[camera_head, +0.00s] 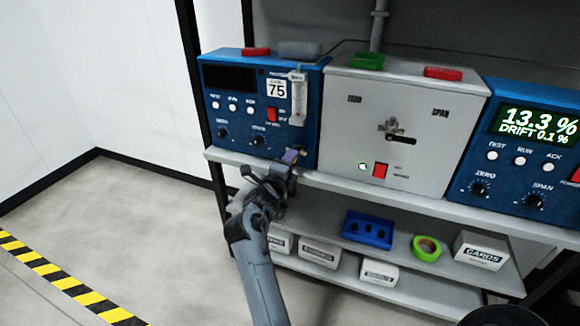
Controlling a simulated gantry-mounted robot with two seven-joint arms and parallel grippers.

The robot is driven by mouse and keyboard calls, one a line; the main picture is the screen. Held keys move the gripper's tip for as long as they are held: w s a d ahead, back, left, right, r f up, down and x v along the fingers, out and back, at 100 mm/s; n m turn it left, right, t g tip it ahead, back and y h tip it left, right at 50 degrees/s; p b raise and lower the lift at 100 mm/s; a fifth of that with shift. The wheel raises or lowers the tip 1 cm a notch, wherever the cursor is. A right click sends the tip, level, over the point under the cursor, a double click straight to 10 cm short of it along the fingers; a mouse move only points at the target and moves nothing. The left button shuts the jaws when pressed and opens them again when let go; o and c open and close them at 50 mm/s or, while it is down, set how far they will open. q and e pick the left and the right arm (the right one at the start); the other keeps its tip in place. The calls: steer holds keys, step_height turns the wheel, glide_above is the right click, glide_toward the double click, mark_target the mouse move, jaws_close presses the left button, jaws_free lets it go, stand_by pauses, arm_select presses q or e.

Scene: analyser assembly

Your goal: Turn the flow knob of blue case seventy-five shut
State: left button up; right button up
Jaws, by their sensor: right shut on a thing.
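The blue case seventy-five (233,133) stands at the left end of the upper shelf, with a white "75" label (276,88) on its front. A clear upright flow tube (298,97) is on the right side of its front. My right gripper (291,157) is at the lower right of this front, below the flow tube, shut on what appears to be the flow knob. The fingers mostly hide the knob, and its turn position cannot be told. My left gripper is not in view.
A grey case (425,165) with a central latch stands close right of the blue case. Another blue case (475,205) reads 13.3 %. The floor at left is clear.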

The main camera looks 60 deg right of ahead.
steer(key=shift+m, duration=0.5)
steer(key=o, duration=1.1)
steer(key=shift+c, duration=0.2)
